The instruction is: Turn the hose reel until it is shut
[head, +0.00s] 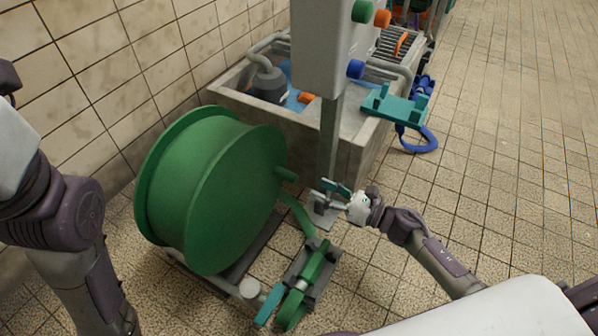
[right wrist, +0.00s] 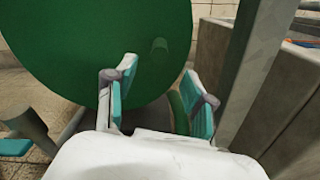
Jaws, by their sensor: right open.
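The hose reel (head: 212,190) is a large green drum standing on the floor by the tiled wall. A short green peg (head: 287,174) sticks out of its right face. That face fills much of the right wrist view (right wrist: 95,40), where the peg (right wrist: 160,48) shows beyond my fingers. My right gripper (head: 335,188) is open, with teal finger pads, just right of and slightly below the peg in the head view. In the right wrist view the space between its fingers (right wrist: 160,95) is empty, apart from the peg. My left arm comes in at the left; its gripper is out of frame.
A concrete basin (head: 345,150) stands behind the reel, with a grey cabinet (head: 330,45) on a post (head: 329,140) close to my right gripper. Green piping (head: 312,268) with a teal lever (head: 268,305) lies in front. The tiled floor at right is clear.

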